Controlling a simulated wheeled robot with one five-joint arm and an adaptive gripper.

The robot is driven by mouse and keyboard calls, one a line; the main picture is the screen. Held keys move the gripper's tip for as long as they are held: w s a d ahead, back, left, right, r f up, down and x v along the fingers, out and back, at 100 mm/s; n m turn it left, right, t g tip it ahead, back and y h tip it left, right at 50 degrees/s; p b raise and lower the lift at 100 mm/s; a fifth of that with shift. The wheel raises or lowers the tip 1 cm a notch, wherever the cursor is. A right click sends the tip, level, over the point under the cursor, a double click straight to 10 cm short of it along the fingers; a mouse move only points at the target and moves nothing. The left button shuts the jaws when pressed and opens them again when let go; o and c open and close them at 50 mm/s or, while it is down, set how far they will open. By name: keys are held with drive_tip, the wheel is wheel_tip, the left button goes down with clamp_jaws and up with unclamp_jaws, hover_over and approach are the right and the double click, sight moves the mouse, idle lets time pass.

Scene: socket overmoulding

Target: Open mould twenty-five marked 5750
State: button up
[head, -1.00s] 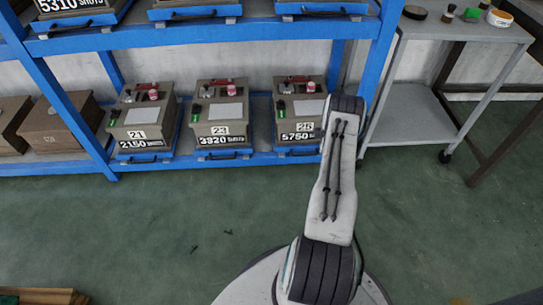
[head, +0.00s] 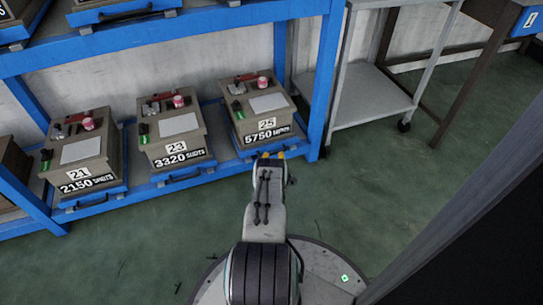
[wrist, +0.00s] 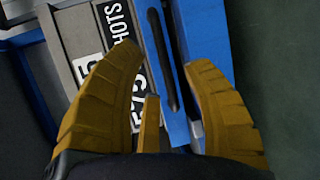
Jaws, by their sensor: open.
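Mould twenty-five (head: 260,108), a grey-brown box marked 25 and 5750 SHOTS, sits on a blue tray on the lower shelf, at the right end of the row in the head view. A white plate, a red-capped part and a green item lie on its top. A dark handle (wrist: 163,60) runs along the blue tray front in the wrist view. My gripper (wrist: 168,80) has yellow fingers, spread apart and empty, over the tray front and label. In the head view its yellow tips (head: 270,155) show just below the mould's front. The mould's top is outside the wrist view.
Mould 23 (head: 176,132) and mould 21 (head: 83,152) stand to the left on the same blue rack (head: 180,42). A grey trolley (head: 370,97) stands close on the right. Green floor in front is mostly clear. A dark panel (head: 490,240) fills the lower right.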

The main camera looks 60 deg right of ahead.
sight(274, 154)
drive_tip(key=shift+b+x, duration=1.2)
drive_tip(key=shift+x, duration=0.95)
drive_tip(key=shift+c, duration=0.3)
clamp_jaws()
